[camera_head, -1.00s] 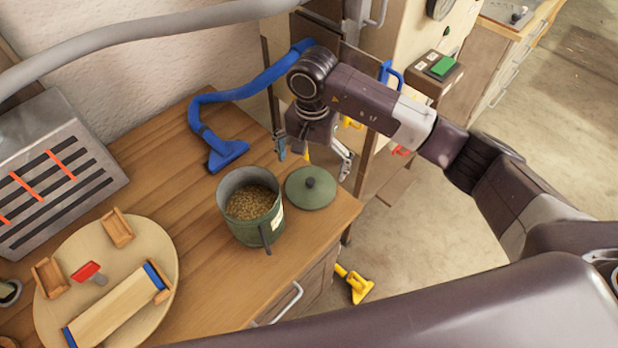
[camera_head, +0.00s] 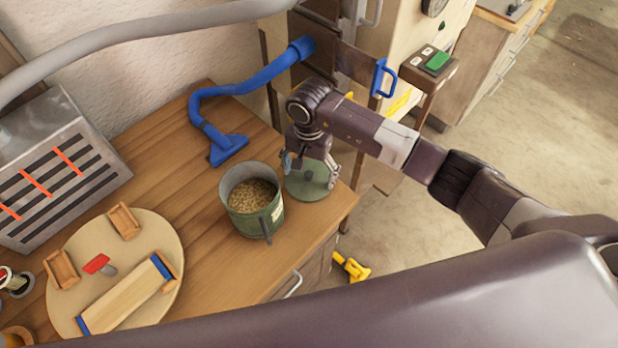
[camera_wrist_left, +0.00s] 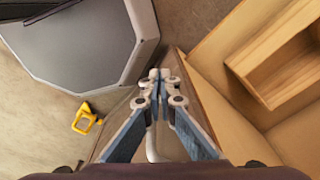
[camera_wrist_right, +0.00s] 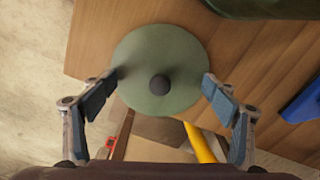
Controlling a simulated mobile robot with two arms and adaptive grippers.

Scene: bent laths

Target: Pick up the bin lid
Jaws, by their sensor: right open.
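The bin lid (camera_head: 306,188) is a round, dull green disc with a dark knob. It lies on the wooden bench near its right edge, beside the green bin (camera_head: 240,212), which is open at the top and holds brown granules. My right gripper (camera_head: 310,168) is open and pointing down above the lid, partly covering it. In the right wrist view the lid (camera_wrist_right: 150,50) and its knob lie between the two spread fingers, with nothing gripped. My left gripper (camera_wrist_left: 158,82) shows in its wrist view, its fingertips together and empty, away from the lid.
A blue hose nozzle (camera_head: 228,148) lies behind the bin. A round board (camera_head: 140,225) with wooden pieces is at the left, near a slotted metal box (camera_head: 60,170). A yellow clamp (camera_head: 350,267) lies on the floor below the bench edge.

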